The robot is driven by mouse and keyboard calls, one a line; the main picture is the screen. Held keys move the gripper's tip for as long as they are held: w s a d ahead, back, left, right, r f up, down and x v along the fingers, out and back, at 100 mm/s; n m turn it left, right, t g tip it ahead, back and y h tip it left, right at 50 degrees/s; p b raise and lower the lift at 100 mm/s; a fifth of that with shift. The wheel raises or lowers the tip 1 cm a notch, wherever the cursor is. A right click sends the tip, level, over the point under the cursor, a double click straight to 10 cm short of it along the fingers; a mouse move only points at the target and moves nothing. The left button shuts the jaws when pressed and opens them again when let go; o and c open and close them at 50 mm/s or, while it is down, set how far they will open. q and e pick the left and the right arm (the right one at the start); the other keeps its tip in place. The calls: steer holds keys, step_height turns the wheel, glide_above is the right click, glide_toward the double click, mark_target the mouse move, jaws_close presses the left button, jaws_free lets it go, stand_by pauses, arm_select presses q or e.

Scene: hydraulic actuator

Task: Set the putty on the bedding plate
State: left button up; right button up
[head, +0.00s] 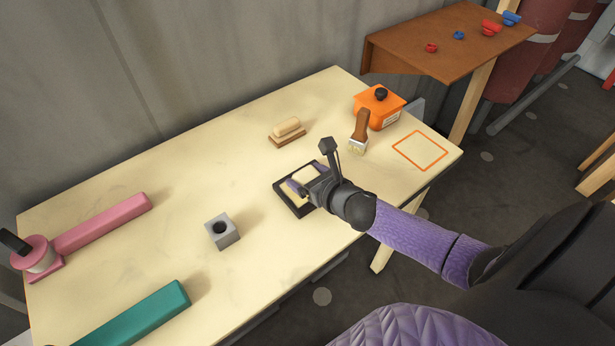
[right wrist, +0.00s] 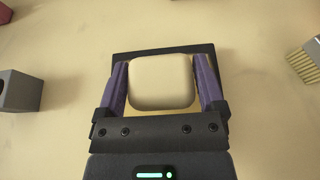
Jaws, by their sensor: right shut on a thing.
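A cream, rounded block, which looks like the putty (right wrist: 160,82), is between the two purple fingers of my right gripper (head: 304,184). The fingers close on its two sides in the right wrist view. A square, black-rimmed plate (head: 283,193), which looks like the bedding plate, lies on the table under the block. Its dark rim (right wrist: 205,50) shows behind the block in the right wrist view. I cannot tell whether the block touches the plate. The gripper hides part of the plate. My left gripper is out of view.
A wooden-based block (head: 287,131) lies behind the plate. A brush (head: 360,130) leans by an orange box (head: 380,105), near an orange outlined square (head: 420,150). A grey holed cube (head: 222,232), a pink bar (head: 103,222) and a teal bar (head: 140,318) are to the left.

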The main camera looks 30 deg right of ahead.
steer(key=o, duration=1)
steer(key=shift+o, duration=0.2)
steer(key=shift+s+r, duration=0.25)
steer(key=p+v, duration=0.3)
steer(key=v, duration=0.7)
steer(key=shift+s, duration=0.25)
steer(key=shift+s+r, duration=0.2)
steer(key=shift+s, duration=0.25)
